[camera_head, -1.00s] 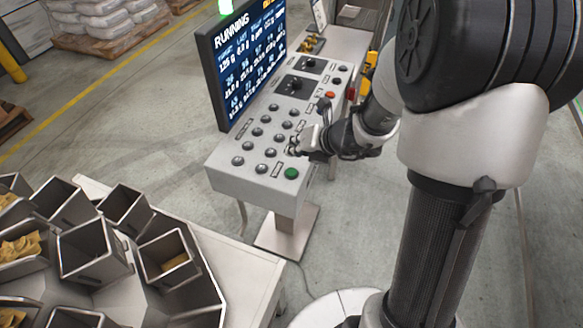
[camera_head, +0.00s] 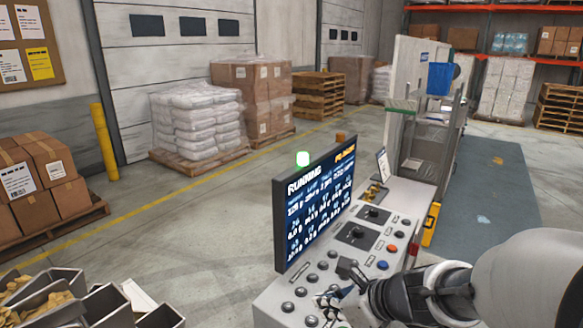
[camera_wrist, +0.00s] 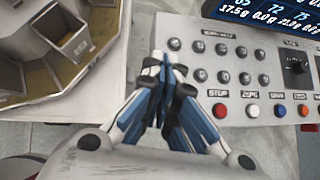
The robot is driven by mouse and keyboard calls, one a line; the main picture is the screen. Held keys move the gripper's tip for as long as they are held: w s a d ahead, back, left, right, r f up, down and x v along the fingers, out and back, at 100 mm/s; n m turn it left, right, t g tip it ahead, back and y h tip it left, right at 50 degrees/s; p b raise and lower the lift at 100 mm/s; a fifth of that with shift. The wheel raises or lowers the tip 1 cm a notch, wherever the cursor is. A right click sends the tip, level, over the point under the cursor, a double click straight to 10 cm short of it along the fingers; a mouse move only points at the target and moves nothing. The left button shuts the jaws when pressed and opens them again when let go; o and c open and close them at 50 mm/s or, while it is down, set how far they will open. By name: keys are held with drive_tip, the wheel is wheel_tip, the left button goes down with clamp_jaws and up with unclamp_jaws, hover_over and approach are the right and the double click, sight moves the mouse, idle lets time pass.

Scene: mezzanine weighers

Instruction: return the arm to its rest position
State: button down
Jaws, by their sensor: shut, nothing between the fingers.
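My gripper (camera_head: 333,300) is over the near edge of the control panel (camera_head: 385,226) in the head view, with my arm coming in from the lower right. In the wrist view the fingers of my gripper (camera_wrist: 165,62) are closed together and hold nothing. The panel (camera_wrist: 262,90) lies ahead and to the right there, with rows of grey buttons and a row of coloured ones below. I cannot tell from these views how far the fingertips are above the panel.
The screen (camera_head: 318,203) reading RUNNING stands behind the panel. Weigher buckets (camera_head: 108,307) are at lower left and also show in the wrist view (camera_wrist: 75,42). A yellow post (camera_head: 104,140) and sack pallet (camera_head: 197,125) stand behind. Open floor (camera_head: 200,225) lies left of the screen.

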drive_tip(key=s+a+r+n+g, duration=0.2)
drive_tip(key=s+a+r+n, duration=0.15)
drive_tip(key=s+n, duration=0.6)
drive_tip(key=s+d+r+n+h, duration=0.1)
drive_tip(key=s+d+n+h, duration=0.2)
drive_tip(key=s+d+n, duration=0.2)
drive_tip(key=s+d+r+n+h, duration=0.1)
drive_tip(key=s+d+n+h, duration=0.2)
drive_tip(key=s+n, duration=0.4)
drive_tip(key=d+n, duration=0.1)
drive_tip(key=n, duration=0.4)
drive_tip(key=shift+s+d+b, duration=0.15)
drive_tip(key=shift+d+b, duration=0.2)
drive_tip(key=shift+b, duration=0.05)
